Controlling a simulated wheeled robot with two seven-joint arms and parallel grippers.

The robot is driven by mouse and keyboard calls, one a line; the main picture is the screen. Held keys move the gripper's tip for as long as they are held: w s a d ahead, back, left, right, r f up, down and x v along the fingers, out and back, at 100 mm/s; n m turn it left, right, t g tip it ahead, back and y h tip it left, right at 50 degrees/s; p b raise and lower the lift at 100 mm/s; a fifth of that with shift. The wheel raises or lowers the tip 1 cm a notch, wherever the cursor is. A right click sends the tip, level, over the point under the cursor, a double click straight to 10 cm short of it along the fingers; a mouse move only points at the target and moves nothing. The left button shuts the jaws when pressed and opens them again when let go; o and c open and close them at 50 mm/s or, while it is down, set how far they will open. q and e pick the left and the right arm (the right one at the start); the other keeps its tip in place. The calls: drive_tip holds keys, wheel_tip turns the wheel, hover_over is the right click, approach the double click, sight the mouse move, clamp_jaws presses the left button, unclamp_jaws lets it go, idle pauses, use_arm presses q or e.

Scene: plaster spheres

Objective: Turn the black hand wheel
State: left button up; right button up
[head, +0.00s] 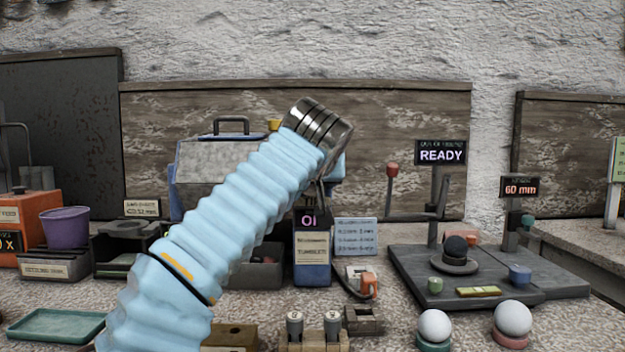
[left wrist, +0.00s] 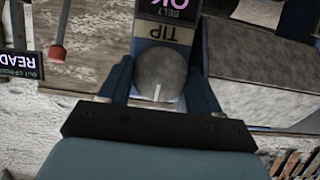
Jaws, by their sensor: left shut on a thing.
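In the left wrist view, which is upside down, a round dark grey wheel (left wrist: 161,68) with a short white mark on its rim sits between the two blue fingers of my left gripper (left wrist: 160,82). The fingers press on its two sides, so the gripper is shut on it. A TIP label (left wrist: 163,33) and a lit BELT OK display (left wrist: 172,8) show just beyond the wheel. In the head view my left arm crosses the middle and hides the wheel and the gripper's fingers. My right gripper is in neither view.
A grey machine (head: 207,160) stands behind my arm. A red-topped lever (head: 392,171) and a READY display (head: 441,152) are to its right. A dark plate (head: 545,279) carries small parts. Two white spheres (head: 434,325) (head: 513,318) stand at the front right. A purple cup (head: 65,228) is at left.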

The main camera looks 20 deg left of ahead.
use_arm(q)
drive_tip(key=shift+f, duration=0.1)
drive_tip(key=o, duration=0.8)
drive_tip(key=shift+c, duration=0.2)
drive_tip(key=v, duration=1.3)
drive_tip(key=shift+s+r+b, duration=0.25)
drive_tip(key=shift+s+b, duration=0.05)
drive_tip(key=shift+s, duration=0.05)
drive_tip(key=shift+d, duration=0.1)
